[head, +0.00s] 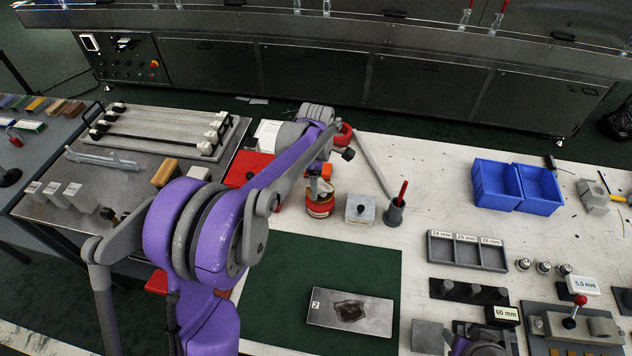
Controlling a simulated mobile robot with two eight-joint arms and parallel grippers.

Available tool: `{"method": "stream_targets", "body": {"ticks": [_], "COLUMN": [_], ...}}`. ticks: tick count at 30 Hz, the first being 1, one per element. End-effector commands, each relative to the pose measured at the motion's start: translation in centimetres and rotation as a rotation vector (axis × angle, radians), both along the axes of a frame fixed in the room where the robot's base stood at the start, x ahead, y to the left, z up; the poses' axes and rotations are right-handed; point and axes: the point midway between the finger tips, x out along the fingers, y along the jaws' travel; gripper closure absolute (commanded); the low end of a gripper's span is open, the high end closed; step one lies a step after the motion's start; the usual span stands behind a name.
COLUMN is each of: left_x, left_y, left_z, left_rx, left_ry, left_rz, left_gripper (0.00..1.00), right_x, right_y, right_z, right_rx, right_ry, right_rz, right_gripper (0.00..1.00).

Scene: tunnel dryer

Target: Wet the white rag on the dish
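My purple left arm reaches in from the lower left, and my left gripper (319,180) points down just above a red can (320,207) with a pale label. The can's top, where a dish could be, is largely hidden by the gripper. I cannot tell whether the fingers touch it. I cannot make out a white rag; a small tan-orange patch shows at the fingers, and I cannot tell what it is. Whether the fingers are open or shut is too small to see.
A grey block (360,209) and a grey cup (396,212) with a red-handled tool stand right of the can. A green mat (270,290) carries a metal plate (350,312) with a dark patch. Blue bins (497,186) stand right.

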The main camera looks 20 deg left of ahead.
Motion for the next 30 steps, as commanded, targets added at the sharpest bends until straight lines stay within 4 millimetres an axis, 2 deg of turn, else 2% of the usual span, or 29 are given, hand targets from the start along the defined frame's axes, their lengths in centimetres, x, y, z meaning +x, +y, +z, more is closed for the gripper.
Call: {"method": "stream_targets", "body": {"ticks": [30], "left_x": [0.00], "left_y": [-0.01], "left_z": [-0.76], "left_rx": [0.000], "left_ry": [0.000], "left_rz": [0.000], "left_gripper": [0.74], "right_x": [-0.14], "right_y": [0.00], "right_z": [-0.55], "right_rx": [0.000], "right_ry": [0.003], "right_rz": [0.000], "right_gripper": [0.50]}}
